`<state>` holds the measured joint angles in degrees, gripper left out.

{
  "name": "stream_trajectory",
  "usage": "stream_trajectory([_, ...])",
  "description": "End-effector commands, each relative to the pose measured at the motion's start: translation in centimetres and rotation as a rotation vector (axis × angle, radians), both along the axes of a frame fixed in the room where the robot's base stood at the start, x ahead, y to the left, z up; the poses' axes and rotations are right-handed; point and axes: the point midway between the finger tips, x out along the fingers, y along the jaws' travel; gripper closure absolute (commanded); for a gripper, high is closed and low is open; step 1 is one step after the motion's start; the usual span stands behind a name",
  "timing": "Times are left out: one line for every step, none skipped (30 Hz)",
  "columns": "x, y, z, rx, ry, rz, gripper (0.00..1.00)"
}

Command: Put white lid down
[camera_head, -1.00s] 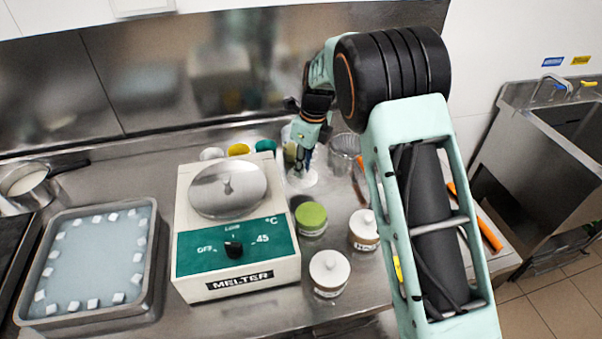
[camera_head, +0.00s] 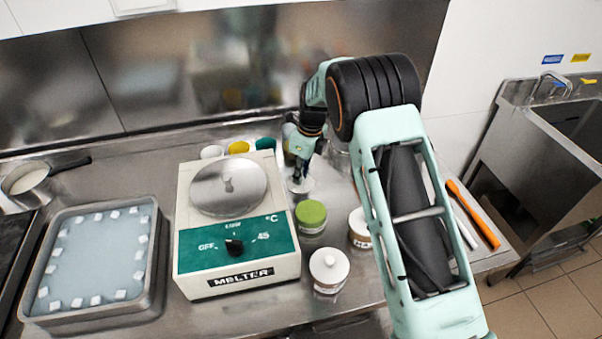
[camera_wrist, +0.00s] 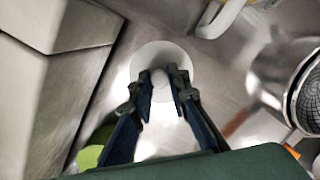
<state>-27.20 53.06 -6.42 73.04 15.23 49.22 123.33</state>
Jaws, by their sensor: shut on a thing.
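The white lid (camera_wrist: 150,57) is a round disc with a central knob, seen from above in the wrist view. My gripper (camera_wrist: 162,78) is shut on its knob, with one finger on each side. In the head view, the lid (camera_head: 301,185) shows below my gripper (camera_head: 299,175), just right of the melter (camera_head: 238,220) and behind the green-lidded jar (camera_head: 311,215). The lid is low, at or very near the steel counter (camera_head: 345,285). I cannot tell whether it touches.
Two white-lidded jars, one at the front (camera_head: 329,268) and one (camera_head: 359,228) partly behind my arm, stand near the green-lidded jar. Several coloured cups line the back wall. A metal mesh-like vessel (camera_wrist: 300,85) is right in the wrist view. An ice-cube tray (camera_head: 95,260) is left.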

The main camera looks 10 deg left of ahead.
Motion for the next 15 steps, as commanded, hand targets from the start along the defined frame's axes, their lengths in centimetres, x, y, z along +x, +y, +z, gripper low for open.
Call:
stream_trajectory([-0.02, 0.00, -0.34, -0.001, 0.000, 0.000, 0.95])
stream_trajectory([-0.01, 0.00, -0.19, 0.000, 0.000, 0.000, 0.81])
stream_trajectory([-0.02, 0.00, -0.17, 0.000, 0.000, 0.000, 0.77])
stream_trajectory([-0.02, 0.00, -0.17, -0.001, 0.000, 0.000, 0.73])
stream_trajectory([-0.02, 0.00, -0.17, 0.000, 0.000, 0.000, 0.70])
stream_trajectory([-0.02, 0.00, -0.17, -0.001, 0.000, 0.000, 0.67])
stream_trajectory([-0.03, 0.01, -0.17, -0.001, 0.000, 0.000, 0.67])
stream_trajectory([-0.02, 0.00, -0.16, -0.001, 0.000, 0.000, 0.67])
stream_trajectory([-0.02, 0.00, -0.16, -0.001, 0.000, 0.000, 0.67])
stream_trajectory([-0.03, 0.00, -0.16, -0.001, 0.000, 0.000, 0.67])
stream_trajectory([-0.03, 0.00, -0.16, -0.001, 0.000, 0.000, 0.67])
stream_trajectory([-0.02, 0.00, -0.15, 0.000, 0.000, 0.000, 0.67])
stream_trajectory([-0.02, 0.01, -0.14, 0.000, 0.000, 0.000, 0.67])
stream_trajectory([-0.02, 0.01, -0.08, 0.000, 0.000, 0.000, 0.67])
stream_trajectory([-0.01, 0.00, 0.08, 0.000, 0.000, 0.000, 0.67])
